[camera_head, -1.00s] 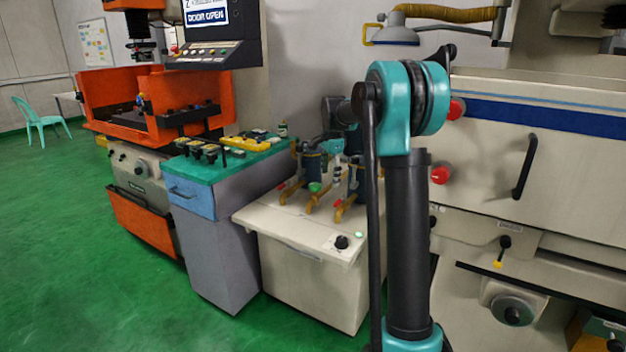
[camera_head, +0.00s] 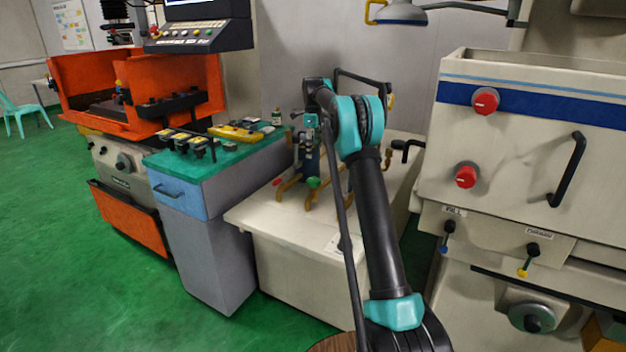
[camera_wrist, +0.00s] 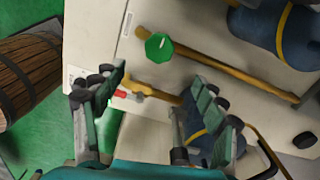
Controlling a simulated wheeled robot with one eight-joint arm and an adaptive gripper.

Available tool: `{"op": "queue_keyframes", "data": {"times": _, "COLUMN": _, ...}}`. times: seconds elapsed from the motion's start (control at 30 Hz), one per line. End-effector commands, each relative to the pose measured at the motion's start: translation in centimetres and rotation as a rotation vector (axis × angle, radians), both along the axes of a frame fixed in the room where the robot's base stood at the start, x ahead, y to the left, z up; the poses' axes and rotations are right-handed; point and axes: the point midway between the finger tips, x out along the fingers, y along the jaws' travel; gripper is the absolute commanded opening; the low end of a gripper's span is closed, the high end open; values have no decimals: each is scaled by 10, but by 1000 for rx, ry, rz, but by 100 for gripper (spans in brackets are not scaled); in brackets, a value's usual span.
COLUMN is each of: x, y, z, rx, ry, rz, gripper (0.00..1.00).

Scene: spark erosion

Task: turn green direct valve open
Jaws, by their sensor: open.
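The green valve knob (camera_head: 313,182) sits on a brass pipe on the cream cabinet top. In the wrist view the green knob (camera_wrist: 159,46) is a faceted knob with a pale mark, above and beyond my fingertips. My gripper (camera_wrist: 155,95) is open, with its two dark fingers spread apart. The knob is not between the fingers. A red-handled valve (camera_wrist: 121,94) on another brass fitting shows between the fingers, near the left one. In the head view my gripper is small and partly hidden by my arm near the pump unit.
Blue cylinders with brass bands (camera_wrist: 275,30) stand near the pipes. A wooden barrel (camera_wrist: 30,75) is at the left in the wrist view. A blue-grey drawer cabinet with a green top (camera_head: 205,190) stands left of the cream cabinet (camera_head: 290,265). A machine with red knobs (camera_head: 485,100) is at the right.

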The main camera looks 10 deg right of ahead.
Motion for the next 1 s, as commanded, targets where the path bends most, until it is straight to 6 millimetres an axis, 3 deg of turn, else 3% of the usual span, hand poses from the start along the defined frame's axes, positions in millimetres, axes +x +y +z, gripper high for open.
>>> {"op": "queue_keyframes", "data": {"times": 0.3, "x": 0, "y": 0, "z": -65, "rx": 0, "ry": 0, "rz": 1, "gripper": 72}}
{"op": "queue_keyframes", "data": {"times": 0.6, "x": 0, "y": 0, "z": -118, "rx": 0, "ry": 0, "rz": 2, "gripper": 72}}
{"op": "queue_keyframes", "data": {"times": 0.8, "x": 0, "y": 0, "z": -135, "rx": 0, "ry": 0, "rz": 2, "gripper": 72}}
{"op": "queue_keyframes", "data": {"times": 1.0, "x": 0, "y": 0, "z": -139, "rx": 0, "ry": 0, "rz": 2, "gripper": 72}}
